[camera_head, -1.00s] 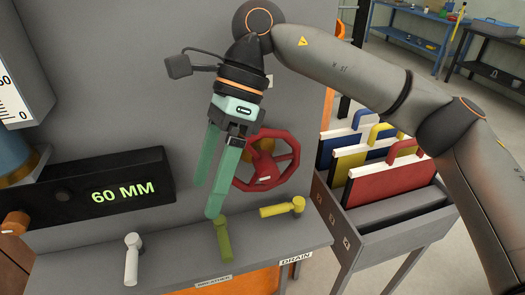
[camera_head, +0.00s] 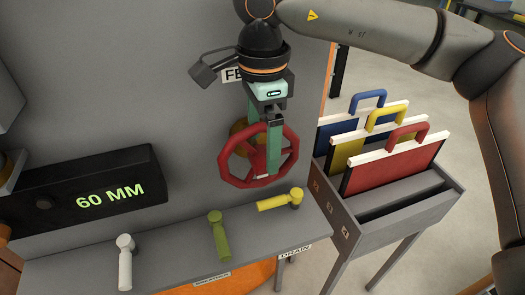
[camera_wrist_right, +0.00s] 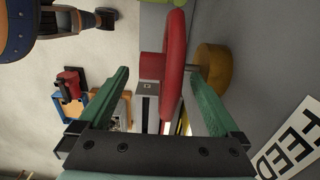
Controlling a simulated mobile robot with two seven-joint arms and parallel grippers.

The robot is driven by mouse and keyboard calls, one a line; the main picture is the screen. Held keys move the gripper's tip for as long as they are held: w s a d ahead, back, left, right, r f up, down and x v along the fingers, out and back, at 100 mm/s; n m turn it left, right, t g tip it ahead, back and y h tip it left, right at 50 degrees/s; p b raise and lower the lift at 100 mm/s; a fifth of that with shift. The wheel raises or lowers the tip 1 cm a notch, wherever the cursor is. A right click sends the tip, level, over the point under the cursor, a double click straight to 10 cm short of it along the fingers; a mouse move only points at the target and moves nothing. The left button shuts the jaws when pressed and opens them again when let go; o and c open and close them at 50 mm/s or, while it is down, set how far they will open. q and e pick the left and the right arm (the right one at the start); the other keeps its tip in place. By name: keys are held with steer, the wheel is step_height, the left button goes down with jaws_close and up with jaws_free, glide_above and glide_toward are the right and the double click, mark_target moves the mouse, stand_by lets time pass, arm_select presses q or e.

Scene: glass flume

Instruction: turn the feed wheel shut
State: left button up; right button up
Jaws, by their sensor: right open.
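The feed wheel (camera_head: 228,172) is a red handwheel on the grey panel, in front of a brass-coloured hub (camera_head: 238,132). My right gripper (camera_head: 273,172) hangs in front of the wheel, its green fingers pointing down and overlapping the wheel's right half. In the right wrist view the wheel's red rim (camera_wrist_right: 172,75) passes between the two spread fingers, one on each side. The right gripper is open, with visible space between rim and fingers. The gripper hides part of the wheel and of the FEED label (camera_head: 232,75). My left gripper is not in view.
Below the wheel, a ledge carries a white lever (camera_head: 125,265), a green lever (camera_head: 218,235) and a yellow lever (camera_head: 280,200). A black display (camera_head: 85,190) at left reads 60 MM. A grey rack (camera_head: 400,210) with blue, yellow and red handled panels stands close at right.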

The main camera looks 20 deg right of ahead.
mark_target(262, 155)
steer(key=shift+f, duration=1.75)
jaws_close()
